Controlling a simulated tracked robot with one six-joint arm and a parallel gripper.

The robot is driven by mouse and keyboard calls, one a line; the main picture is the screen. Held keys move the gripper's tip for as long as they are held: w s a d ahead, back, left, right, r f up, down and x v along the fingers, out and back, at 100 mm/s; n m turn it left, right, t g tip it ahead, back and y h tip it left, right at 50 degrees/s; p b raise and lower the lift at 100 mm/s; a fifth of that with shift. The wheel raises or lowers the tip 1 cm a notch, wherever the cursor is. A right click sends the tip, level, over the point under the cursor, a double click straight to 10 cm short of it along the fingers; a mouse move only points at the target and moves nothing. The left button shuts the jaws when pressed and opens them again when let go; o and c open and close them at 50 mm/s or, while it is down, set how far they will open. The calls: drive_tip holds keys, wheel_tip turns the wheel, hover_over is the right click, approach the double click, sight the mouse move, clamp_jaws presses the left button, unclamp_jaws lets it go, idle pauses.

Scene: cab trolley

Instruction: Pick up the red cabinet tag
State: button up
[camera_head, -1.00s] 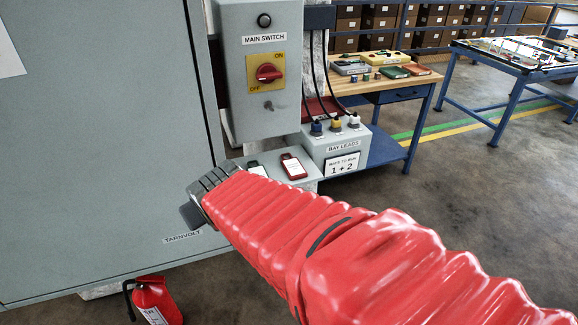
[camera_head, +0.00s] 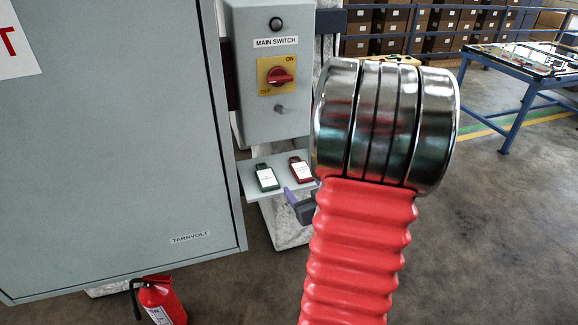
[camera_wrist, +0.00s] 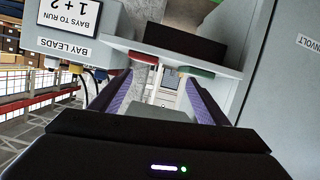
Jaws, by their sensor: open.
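The red cabinet tag (camera_head: 302,171) lies on a small grey shelf (camera_head: 248,187) under the switch box, its white label facing up. A green tag (camera_head: 266,178) lies to its left. My gripper (camera_head: 297,202) shows only partly in the head view, at the shelf's front edge just below the red tag; my arm hides the rest. In the wrist view my gripper (camera_wrist: 158,88) is open, with purple pads apart and nothing between them. The red tag's edge (camera_wrist: 142,57) shows near the left finger, and the green tag's edge (camera_wrist: 196,71) near the right finger.
The grey cabinet (camera_head: 110,150) fills the left. The switch box (camera_head: 268,75) with its red knob hangs above the shelf. The bay leads box (camera_wrist: 75,40) stands beside the shelf. A fire extinguisher (camera_head: 160,300) stands on the floor at lower left.

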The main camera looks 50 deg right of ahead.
drive_tip(key=shift+m+t+h, duration=0.4)
drive_tip(key=shift+m+t, duration=0.2)
drive_tip(key=shift+t, duration=0.3)
drive_tip(key=s, duration=0.1)
drive_tip(key=s+d+f, duration=0.1)
drive_tip(key=s, duration=0.1)
drive_tip(key=s+d, duration=0.1)
drive_tip(key=shift+s+f, duration=0.15)
drive_tip(key=shift+s, duration=0.25)
drive_tip(key=shift+w, duration=0.1)
approach(302, 168)
drive_tip(key=x, duration=0.2)
drive_tip(key=shift+w+d+f, duration=0.2)
drive_tip(key=shift+w+f, duration=0.1)
drive_tip(key=shift+w, duration=0.1)
drive_tip(key=shift+r+x, duration=0.1)
drive_tip(key=shift+x, duration=1.15)
drive_tip(key=shift+r+x, duration=0.15)
drive_tip(key=shift+x, duration=1.05)
drive_tip(key=shift+w, duration=0.1)
drive_tip(key=shift+c, duration=0.4)
